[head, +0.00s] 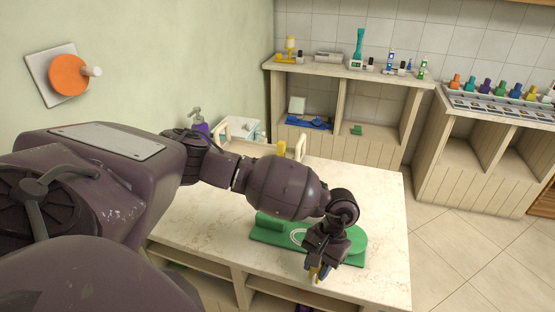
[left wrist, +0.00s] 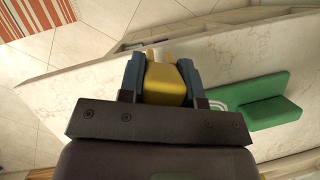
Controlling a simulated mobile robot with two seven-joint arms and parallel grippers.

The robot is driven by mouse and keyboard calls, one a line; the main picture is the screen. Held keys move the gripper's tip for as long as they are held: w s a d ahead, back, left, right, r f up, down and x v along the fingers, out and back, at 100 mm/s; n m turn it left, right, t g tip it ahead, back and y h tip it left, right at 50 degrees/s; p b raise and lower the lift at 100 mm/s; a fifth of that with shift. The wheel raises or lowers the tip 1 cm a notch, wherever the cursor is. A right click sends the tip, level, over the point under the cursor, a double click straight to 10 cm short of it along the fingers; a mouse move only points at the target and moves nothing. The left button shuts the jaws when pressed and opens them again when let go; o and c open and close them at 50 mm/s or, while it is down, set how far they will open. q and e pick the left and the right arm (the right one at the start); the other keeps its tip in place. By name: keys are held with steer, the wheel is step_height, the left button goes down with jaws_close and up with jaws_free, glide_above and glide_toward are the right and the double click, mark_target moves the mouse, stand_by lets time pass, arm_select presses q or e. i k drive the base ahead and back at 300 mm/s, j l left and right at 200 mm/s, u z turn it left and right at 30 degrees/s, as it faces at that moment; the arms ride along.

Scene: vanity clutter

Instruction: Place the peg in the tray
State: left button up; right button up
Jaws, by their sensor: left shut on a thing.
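My left gripper (head: 318,272) is above the front right edge of the pale marble counter. It is shut on a yellow peg (left wrist: 166,85), which shows between the two blue-grey fingers in the left wrist view. Only a small bit of the peg shows beside the fingers in the head view. A tray with pale wooden handles (head: 300,147) stands at the back of the counter, well away from the gripper. My left arm hides much of the tray, and another yellow thing (head: 281,148) shows at it. My right gripper is not in view.
A green board (head: 354,247) with a raised block lies on the counter beside the gripper; it also shows in the left wrist view (left wrist: 262,100). A purple pump bottle (head: 200,127) stands at the back left. Shelves with small items line the far wall.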

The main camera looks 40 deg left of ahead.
mark_target(265, 153)
steer(key=i+l+z, duration=0.25)
steer(key=l, duration=0.25)
steer(key=i+l+z, duration=0.15)
steer(key=l+z, duration=0.15)
steer(key=l, duration=0.15)
steer(key=i+l+z, duration=0.25)
steer(key=l, duration=0.2)
steer(key=i+l, duration=0.25)
steer(key=i, duration=0.15)
steer(key=i+l, duration=0.3)
steer(key=i+u, duration=0.75)
steer(key=u, duration=0.25)
steer(key=i+u, duration=0.25)
steer(key=i, duration=0.25)
steer(key=i+u, duration=0.3)
steer(key=i, duration=0.25)
steer(key=i+l+u, duration=0.1)
steer(key=i+u, duration=0.2)
steer(key=i, duration=0.8)
steer(key=i+u, duration=0.4)
steer(key=i+l+u, duration=0.1)
steer(key=i+u, duration=0.65)
steer(key=u, duration=0.15)
steer(key=i+u, duration=0.35)
steer(key=u, duration=0.15)
